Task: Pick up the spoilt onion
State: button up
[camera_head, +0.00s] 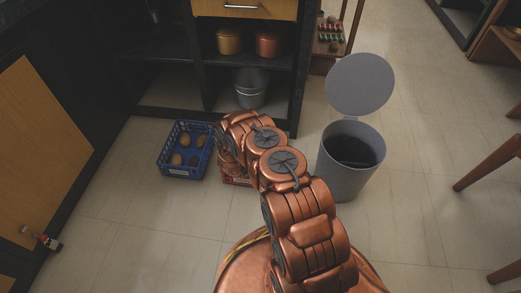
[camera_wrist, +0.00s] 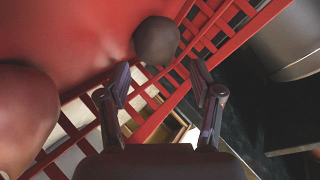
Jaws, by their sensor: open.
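A dark grey-brown round onion (camera_wrist: 157,40), the spoilt-looking one, sits in the red crate (camera_wrist: 156,118) at the upper middle of the wrist view, close to the slatted wall. A larger reddish-brown onion (camera_wrist: 25,112) is at the left, cut off by the picture edge. My gripper (camera_wrist: 160,80) is open and empty, its two fingers apart. The dark onion is just beyond the fingertips and not between them. In the head view, my arm hides my gripper and most of the red crate (camera_head: 236,181).
A blue crate (camera_head: 181,172) with several brown round items stands left of the red crate. A grey bin (camera_head: 348,185) with its lid raised stands to the right. A dark shelf unit with pots and a metal bucket (camera_head: 251,90) is behind.

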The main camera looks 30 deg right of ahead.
jog(key=b+x, duration=0.1)
jog(key=x, duration=0.1)
jog(key=b+x, duration=0.1)
jog(key=x, duration=0.1)
jog(key=shift+a+f, duration=0.2)
jog(key=shift+f, duration=0.05)
jog(key=c, duration=0.8)
